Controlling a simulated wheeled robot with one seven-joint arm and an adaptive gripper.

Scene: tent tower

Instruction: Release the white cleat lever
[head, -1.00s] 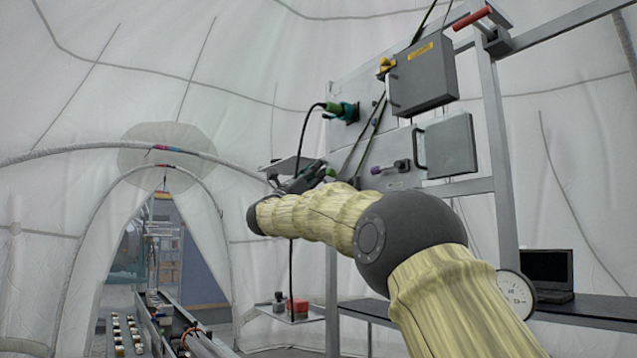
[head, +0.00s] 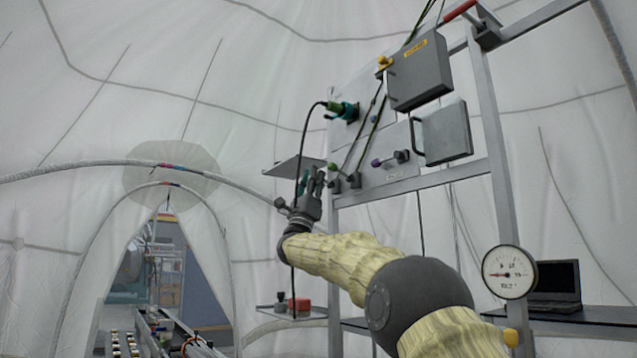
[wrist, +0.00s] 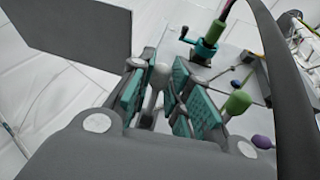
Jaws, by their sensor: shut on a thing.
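The white cleat lever shows in the wrist view as a pale rounded knob on a stem (wrist: 160,76), between the teal pads of my gripper (wrist: 164,90). The pads are closed in on it from both sides. In the head view my gripper (head: 315,182) points up at the lower left of the panel, and its fingers hide the white lever. The green-knobbed lever (wrist: 238,102) is just right of my fingers, with the purple-knobbed lever (wrist: 262,142) beyond it. Both also show in the head view, green (head: 332,167) and purple (head: 376,163).
A dark cable (head: 303,150) hangs from a teal-and-green connector (head: 342,110) close by my gripper. A flat grey plate (head: 293,166) juts out behind my fingers. Grey boxes (head: 420,73) are on the panel's right. A round gauge (head: 509,272) stands lower right.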

